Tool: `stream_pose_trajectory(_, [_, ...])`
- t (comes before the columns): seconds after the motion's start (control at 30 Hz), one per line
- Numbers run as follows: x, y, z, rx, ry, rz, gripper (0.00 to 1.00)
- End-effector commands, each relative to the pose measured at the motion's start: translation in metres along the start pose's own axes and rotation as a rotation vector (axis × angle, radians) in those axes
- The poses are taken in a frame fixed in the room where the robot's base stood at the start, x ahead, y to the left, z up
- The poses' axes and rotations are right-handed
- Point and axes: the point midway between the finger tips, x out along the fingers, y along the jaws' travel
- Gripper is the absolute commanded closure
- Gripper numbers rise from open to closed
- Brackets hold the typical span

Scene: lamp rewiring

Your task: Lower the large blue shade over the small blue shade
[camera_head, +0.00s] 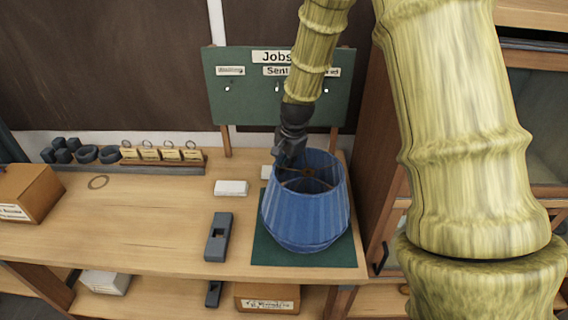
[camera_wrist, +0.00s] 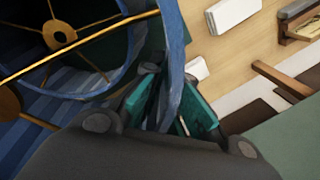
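The large blue shade (camera_head: 305,218) is at the right end of the bench, over a dark green mat (camera_head: 262,250). My gripper (camera_head: 285,160) is at its upper left rim. In the wrist view, the large shade's wall (camera_wrist: 173,60) passes between my gripper's teal finger pads (camera_wrist: 172,112), which are shut on it. A brass bar (camera_wrist: 105,35) crosses its opening. Beyond the bar, the small blue shade (camera_wrist: 118,72) shows as a smaller blue ring around a brass hub, inside the large shade's outline. How deep it sits, and whether the large shade touches the mat, I cannot tell.
A dark plane-like tool (camera_head: 218,238) lies left of the mat, and a white block (camera_head: 231,188) is behind it. A green job board (camera_head: 235,100) stands at the back. A cabinet (camera_head: 376,190) borders the right side. The bench's middle left is clear.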

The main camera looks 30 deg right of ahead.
Motion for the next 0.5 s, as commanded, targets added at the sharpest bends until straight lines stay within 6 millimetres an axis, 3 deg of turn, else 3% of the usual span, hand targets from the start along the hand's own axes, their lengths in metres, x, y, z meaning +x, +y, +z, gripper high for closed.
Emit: stream_pose_trajectory(0.5, [0.04,0.009,0.0,0.001,0.0,0.0,1.0])
